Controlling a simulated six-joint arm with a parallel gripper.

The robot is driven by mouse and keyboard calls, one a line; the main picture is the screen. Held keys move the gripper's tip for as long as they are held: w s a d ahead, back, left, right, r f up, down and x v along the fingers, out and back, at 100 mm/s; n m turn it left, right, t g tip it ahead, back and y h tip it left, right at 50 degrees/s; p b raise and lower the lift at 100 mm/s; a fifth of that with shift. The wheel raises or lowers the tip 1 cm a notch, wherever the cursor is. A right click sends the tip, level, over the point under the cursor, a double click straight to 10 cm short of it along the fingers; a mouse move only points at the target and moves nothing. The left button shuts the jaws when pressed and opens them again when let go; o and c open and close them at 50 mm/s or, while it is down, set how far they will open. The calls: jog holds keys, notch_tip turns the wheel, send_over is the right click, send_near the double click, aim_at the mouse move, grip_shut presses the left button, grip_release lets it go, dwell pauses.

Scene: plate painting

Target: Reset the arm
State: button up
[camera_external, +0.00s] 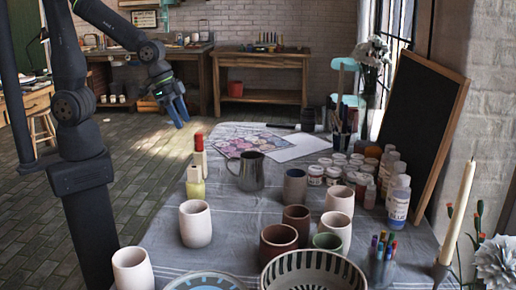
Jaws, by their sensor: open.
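My gripper (179,112) has blue fingers and hangs above the floor, to the left of the table's far end. It is open, with nothing visible between its fingers, and it touches nothing. My arm is bent at the upper left, with the gripper pointing down. The cloth-covered table (150,225) lies to the right of my arm.
Several cups, a white one (195,224) among them, crowd the near table. A striped bowl (313,272) and a plate (204,282) sit at the front. A metal pitcher (250,172), paint bottles (399,200) and a chalkboard (424,130) stand farther back. Open floor surrounds the gripper.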

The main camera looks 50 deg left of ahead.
jog(key=w+d+r, duration=0.1)
jog(key=w+d, duration=0.1)
jog(key=d, duration=0.3)
jog(key=w+d+r, duration=0.1)
jog(key=w+d, duration=0.1)
jog(key=d, duration=0.4)
jog(key=shift+w+r+m, duration=0.25)
jog(key=shift+w+m, duration=0.05)
jog(key=shift+m, duration=0.1)
jog(key=shift+s+a, duration=0.1)
jog(key=s+a, duration=0.6)
jog(key=a, duration=0.3)
jog(key=shift+n, duration=0.4)
jog(key=shift+w+a+f, duration=0.6)
jog(key=shift+w+f, duration=0.1)
jog(key=shift+f, duration=0.15)
jog(key=shift+w+a+f, duration=0.6)
jog(key=shift+w+f, duration=0.1)
jog(key=shift+f, duration=0.1)
